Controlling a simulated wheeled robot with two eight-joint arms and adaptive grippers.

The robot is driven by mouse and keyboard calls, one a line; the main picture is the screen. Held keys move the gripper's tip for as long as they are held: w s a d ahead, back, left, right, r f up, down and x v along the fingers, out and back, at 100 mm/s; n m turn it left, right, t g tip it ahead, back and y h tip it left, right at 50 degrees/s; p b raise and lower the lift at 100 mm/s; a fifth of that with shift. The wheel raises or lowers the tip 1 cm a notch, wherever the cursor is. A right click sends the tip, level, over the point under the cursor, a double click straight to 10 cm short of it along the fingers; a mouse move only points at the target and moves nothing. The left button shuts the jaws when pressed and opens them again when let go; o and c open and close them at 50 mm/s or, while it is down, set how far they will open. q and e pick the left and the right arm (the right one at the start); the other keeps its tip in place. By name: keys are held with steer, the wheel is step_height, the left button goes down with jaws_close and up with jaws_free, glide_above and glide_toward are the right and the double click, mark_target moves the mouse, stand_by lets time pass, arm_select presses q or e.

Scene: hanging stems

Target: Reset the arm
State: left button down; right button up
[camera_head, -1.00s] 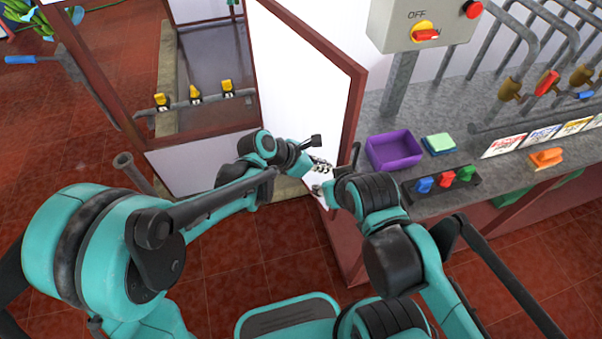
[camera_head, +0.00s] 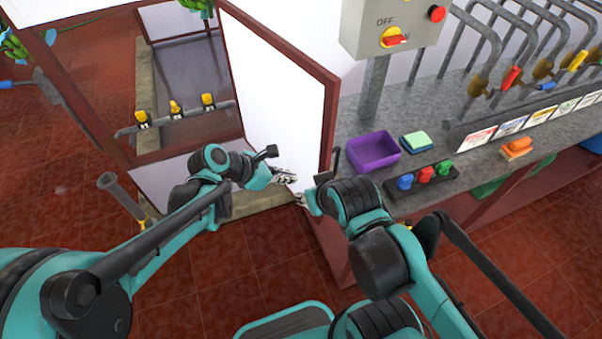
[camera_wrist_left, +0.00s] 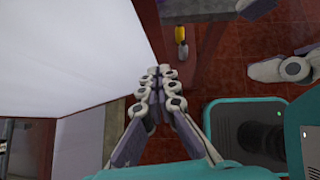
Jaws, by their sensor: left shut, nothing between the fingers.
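My left arm comes in from the left of the head view. Its gripper (camera_head: 286,177) is in front of the white panel with the red-brown frame (camera_head: 270,90). In the left wrist view the left gripper's fingers (camera_wrist_left: 160,78) are together with nothing between them, close beside the panel's edge. My right gripper (camera_head: 302,199) is just below and right of the left one in the head view, mostly hidden by its own wrist. Part of the right gripper's fingers (camera_wrist_left: 282,68) shows at the right of the left wrist view. I cannot tell whether it is open.
A grey counter (camera_head: 440,118) on the right holds a purple bin (camera_head: 373,151), a green sponge (camera_head: 416,140) and coloured knobs (camera_head: 426,174). A switch box (camera_head: 393,22) stands behind. Yellow valves (camera_head: 175,107) sit on a pipe at left. Red tiled floor (camera_head: 215,265) lies below.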

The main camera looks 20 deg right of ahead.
arm_select(q)
steer(key=p+v, duration=0.1)
steer(key=v, duration=0.3)
steer(key=shift+s+a+r, duration=0.1)
steer(key=shift+s+r, duration=0.05)
steer(key=shift+s, duration=0.05)
steer(key=s+a+r+m+t+y, duration=0.1)
steer(key=s+a+m+t+y, duration=0.2)
steer(key=a+m, duration=0.7)
steer(key=s+a+r+m+t+y, duration=0.1)
steer(key=s+a+m+y, duration=0.4)
steer(key=a, duration=1.4)
steer(key=s+m+t, duration=0.1)
steer(key=m, duration=0.3)
steer(key=shift+a+r+m+t+y+b, duration=0.2)
steer(key=shift+a+m+t+y+b, duration=0.1)
steer(key=shift+m+t+y+b, duration=0.1)
